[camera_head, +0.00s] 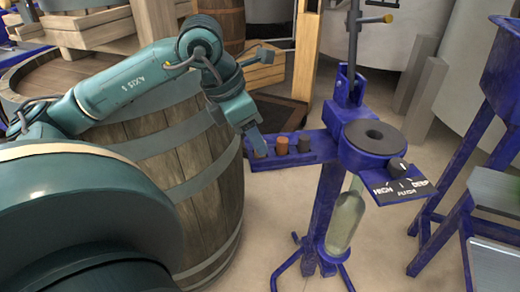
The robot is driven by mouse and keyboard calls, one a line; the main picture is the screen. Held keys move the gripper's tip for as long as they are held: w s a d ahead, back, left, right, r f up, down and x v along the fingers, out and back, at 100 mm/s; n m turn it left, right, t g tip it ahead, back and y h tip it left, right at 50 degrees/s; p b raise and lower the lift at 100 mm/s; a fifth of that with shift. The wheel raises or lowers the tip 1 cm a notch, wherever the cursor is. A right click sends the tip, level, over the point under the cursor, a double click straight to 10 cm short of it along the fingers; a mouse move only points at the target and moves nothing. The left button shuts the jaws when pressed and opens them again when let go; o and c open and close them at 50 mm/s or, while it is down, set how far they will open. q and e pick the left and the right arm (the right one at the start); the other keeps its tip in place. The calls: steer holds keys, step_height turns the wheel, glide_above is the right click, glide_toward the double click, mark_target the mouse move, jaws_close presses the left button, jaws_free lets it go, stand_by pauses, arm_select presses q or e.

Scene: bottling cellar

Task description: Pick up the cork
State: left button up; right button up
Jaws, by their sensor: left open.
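A row of corks stands on the narrow blue shelf (322,152) of the blue stand. The middle cork (282,146) is orange-brown and the right cork (303,145) is dark grey-brown. The left cork (261,151) is brown and partly hidden by my left gripper (258,149). My left gripper is open and points down at this left cork. I cannot tell whether its fingers touch the cork or stand around it. My right gripper is out of view.
A large wooden barrel (195,165) stands under my left arm. The blue stand has a dark round top (374,136), a labelled plate (400,188) with a knob and a lever above. A glass bottle (346,218) stands below. Blue frames (478,150) rise at right.

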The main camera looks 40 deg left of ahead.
arm_select(q)
steer(key=shift+x, duration=1.2)
jaws_close()
